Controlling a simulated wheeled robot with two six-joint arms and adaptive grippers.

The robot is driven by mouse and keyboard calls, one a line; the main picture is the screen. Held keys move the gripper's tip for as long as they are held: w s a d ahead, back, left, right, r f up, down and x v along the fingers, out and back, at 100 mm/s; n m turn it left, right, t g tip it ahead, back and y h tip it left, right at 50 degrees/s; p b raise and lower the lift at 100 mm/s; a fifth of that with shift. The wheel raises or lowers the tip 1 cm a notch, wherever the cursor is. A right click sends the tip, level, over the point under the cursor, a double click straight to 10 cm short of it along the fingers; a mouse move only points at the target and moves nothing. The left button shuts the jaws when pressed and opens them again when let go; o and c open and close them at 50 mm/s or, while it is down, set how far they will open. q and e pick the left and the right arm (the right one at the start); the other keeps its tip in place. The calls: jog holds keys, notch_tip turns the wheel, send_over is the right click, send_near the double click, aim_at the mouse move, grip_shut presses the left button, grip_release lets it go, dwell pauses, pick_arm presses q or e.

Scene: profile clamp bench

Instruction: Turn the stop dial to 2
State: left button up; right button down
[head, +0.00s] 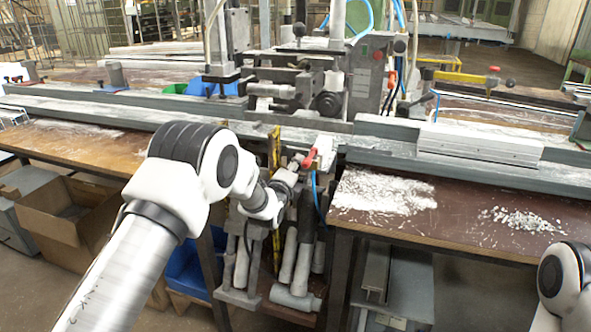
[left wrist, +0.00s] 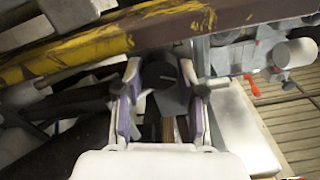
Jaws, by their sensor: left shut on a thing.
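The stop dial (left wrist: 157,73) is a dark round knob with a pale line on it, between my left gripper's fingertips in the left wrist view. My left gripper (left wrist: 160,68) is shut on it, one finger on each side. In the head view the left gripper (head: 290,177) reaches in at the front of the machine, below the long rail, and the dial is hidden there. I cannot read any numbers around the dial. My right gripper is out of view; only part of that arm shows at the lower right.
A yellow worn bar (left wrist: 120,42) crosses just beyond the dial; it stands upright in the head view (head: 275,150). A red lever (head: 310,157) is close to the left gripper. A grey profile (head: 480,145) lies on the right rail.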

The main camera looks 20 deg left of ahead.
pick_arm(q)
jog(key=shift+m, duration=0.3)
jog(key=o, duration=0.9)
jog(key=shift+c, duration=0.2)
jog(key=s, duration=1.2)
jog(key=shift+a, duration=0.25)
